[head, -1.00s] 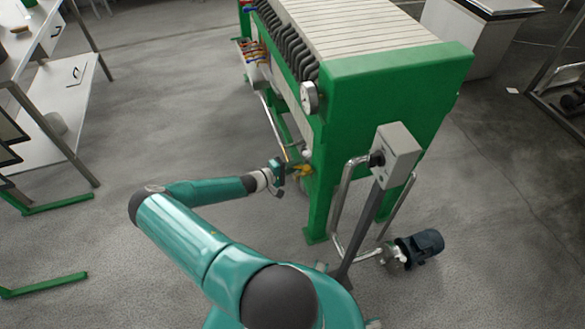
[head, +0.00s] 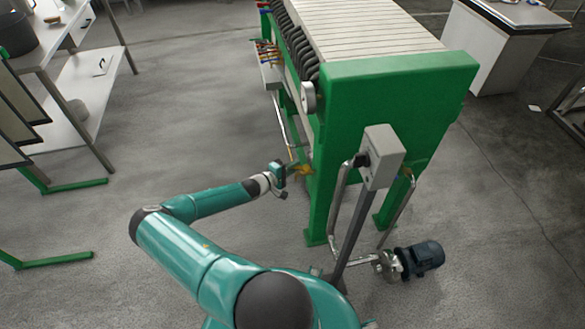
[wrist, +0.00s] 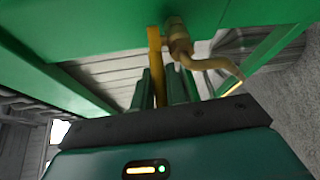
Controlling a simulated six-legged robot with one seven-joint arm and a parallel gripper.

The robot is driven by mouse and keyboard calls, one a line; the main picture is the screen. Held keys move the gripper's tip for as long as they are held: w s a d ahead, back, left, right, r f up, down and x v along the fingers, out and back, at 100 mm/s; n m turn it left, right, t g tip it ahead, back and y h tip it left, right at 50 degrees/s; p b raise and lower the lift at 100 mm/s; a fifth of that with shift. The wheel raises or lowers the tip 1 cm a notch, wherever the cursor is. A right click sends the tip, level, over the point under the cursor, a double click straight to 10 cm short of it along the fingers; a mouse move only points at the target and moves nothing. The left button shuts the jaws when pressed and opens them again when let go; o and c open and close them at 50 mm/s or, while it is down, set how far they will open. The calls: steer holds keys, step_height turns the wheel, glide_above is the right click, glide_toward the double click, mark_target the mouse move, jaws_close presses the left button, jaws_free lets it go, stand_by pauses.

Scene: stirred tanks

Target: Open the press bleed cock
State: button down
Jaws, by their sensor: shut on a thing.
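The green filter press (head: 392,95) stands right of centre in the head view. Its bleed cock (wrist: 178,40) is a brass body under the green frame in the wrist view, with a curved spout to the right. The cock's yellow lever (wrist: 155,62) hangs down beside the body. My gripper (wrist: 160,88) has its two fingers on either side of the lever and is shut on it. In the head view my gripper (head: 288,172) is at the press's lower left side, at the small yellow cock (head: 303,168). The fingers hide the lever's lower part.
A pressure gauge (head: 308,97) is on the press corner above my gripper. A grey control box (head: 382,155) on a post, bent pipes and a dark blue motor (head: 420,259) stand to the right. A white bench (head: 85,95) is at the left. The floor between is clear.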

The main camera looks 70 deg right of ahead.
stand_by(0.4)
steer(key=c, duration=1.7)
jaws_free()
steer(key=v, duration=1.3)
steer(key=shift+a, duration=0.35)
steer(key=shift+w+r, duration=0.1)
steer(key=shift+w, duration=0.1)
